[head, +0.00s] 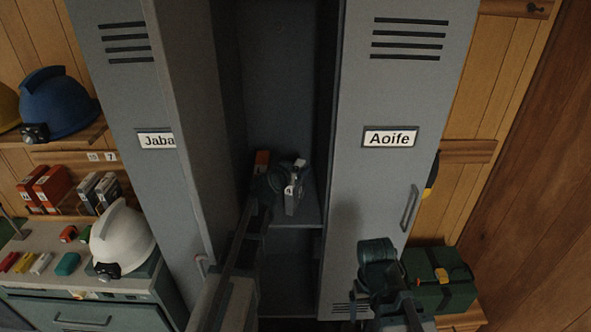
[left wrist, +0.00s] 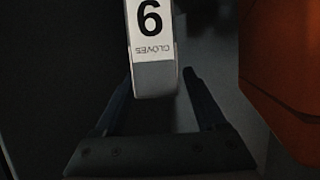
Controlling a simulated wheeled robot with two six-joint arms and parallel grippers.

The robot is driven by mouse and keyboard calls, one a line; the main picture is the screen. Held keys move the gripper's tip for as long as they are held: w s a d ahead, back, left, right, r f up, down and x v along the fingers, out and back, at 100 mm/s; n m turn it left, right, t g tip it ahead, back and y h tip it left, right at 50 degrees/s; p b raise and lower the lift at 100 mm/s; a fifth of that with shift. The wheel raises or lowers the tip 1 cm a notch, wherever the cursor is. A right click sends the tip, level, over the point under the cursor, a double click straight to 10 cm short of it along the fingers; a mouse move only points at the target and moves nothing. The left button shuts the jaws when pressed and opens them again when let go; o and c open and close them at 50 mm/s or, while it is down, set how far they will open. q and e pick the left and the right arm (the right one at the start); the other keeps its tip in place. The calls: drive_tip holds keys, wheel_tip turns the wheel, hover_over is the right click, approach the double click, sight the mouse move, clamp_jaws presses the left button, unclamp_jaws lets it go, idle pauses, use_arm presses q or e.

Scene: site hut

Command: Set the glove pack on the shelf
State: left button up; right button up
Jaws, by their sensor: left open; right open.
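The glove pack (head: 292,199) is a slim grey box with a white label, standing on the shelf (head: 311,214) inside the open middle locker. In the left wrist view its label (left wrist: 150,20) shows "GLOVES" and a number upside down. My left gripper (head: 277,183) is inside the locker, close to the pack. Its two open fingers (left wrist: 157,80) lie on either side of the pack's near end, with dark gaps visible. My right gripper (head: 377,256) is open and empty in front of the Aoife door, low on the right.
An orange box (head: 262,159) stands left of the pack, close to my left gripper. The locker walls are narrow around my left arm. The Aoife door (head: 375,110) is shut. A green case (head: 440,285) lies at right, and a white helmet (head: 124,238) sits on the left cabinet.

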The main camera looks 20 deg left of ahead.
use_arm(q)
drive_tip(key=p+v, duration=0.2)
drive_tip(key=v, duration=0.5)
drive_tip(key=shift+s+p, duration=0.2)
drive_tip(key=shift+p, duration=0.1)
drive_tip(key=shift+s, duration=0.1)
